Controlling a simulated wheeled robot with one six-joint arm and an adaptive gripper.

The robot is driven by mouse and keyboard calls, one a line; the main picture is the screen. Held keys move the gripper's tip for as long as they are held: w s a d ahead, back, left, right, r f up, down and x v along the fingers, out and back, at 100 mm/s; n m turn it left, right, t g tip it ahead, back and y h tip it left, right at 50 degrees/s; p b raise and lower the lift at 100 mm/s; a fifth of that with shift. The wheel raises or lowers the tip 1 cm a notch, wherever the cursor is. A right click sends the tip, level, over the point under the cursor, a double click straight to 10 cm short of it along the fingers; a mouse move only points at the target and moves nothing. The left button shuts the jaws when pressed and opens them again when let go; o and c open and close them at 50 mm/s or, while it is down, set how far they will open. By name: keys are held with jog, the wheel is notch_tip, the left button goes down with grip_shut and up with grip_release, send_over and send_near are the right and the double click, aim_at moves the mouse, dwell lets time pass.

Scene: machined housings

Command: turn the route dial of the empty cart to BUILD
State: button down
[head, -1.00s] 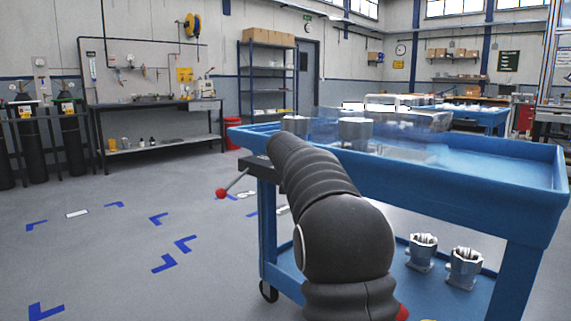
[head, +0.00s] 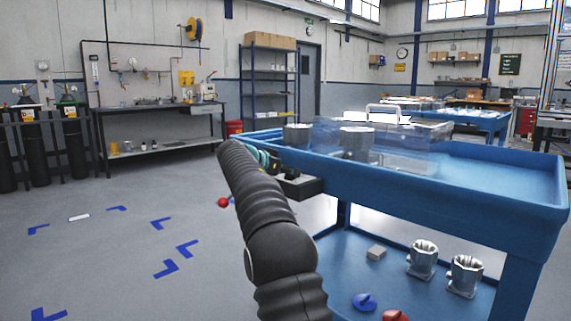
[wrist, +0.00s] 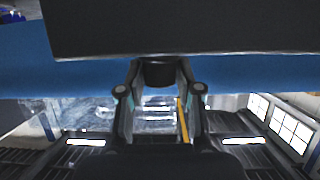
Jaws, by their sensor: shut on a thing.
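The blue cart (head: 430,195) stands in front of me on the right in the head view. A dark box (head: 296,186) juts from its near left end; it also fills the top of the wrist view (wrist: 180,28). In the wrist view a short black knob, seemingly the route dial (wrist: 158,72), hangs between the fingers of my gripper (wrist: 158,90). My gripper is shut on it. In the head view my arm hides most of the gripper and the dial. The dial's pointer and any BUILD marking are not readable.
Grey housings (head: 357,138) and a clear cover (head: 412,140) show at the cart's upper tray. Its lower shelf holds two metal housings (head: 422,258), a grey block (head: 376,253), and blue (head: 364,301) and red pieces. A red ball knob (head: 223,202) shows left of my arm.

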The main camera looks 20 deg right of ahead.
jog(key=m+g+p, duration=0.1)
jog(key=g+p, duration=0.1)
jog(key=p, duration=0.1)
jog(key=shift+d+r+m+h, duration=0.1)
jog(key=shift+d+m+h, duration=0.2)
jog(key=shift+m, duration=0.1)
jog(key=shift+s+f+m+g+p, duration=0.1)
jog(key=shift+f+m+g+p, duration=0.25)
jog(key=shift+g+p, duration=0.3)
jog(key=shift+f, duration=0.1)
jog(key=c, duration=1)
grip_release()
jog(key=shift+s, duration=0.1)
jog(key=shift+o, duration=1.1)
jog(key=shift+d, duration=0.2)
jog(key=shift+a, duration=0.25)
jog(key=shift+r, duration=0.2)
jog(key=shift+a+r, duration=0.25)
jog(key=shift+a, duration=0.3)
jog(key=v, duration=1)
jog(key=shift+a, duration=0.4)
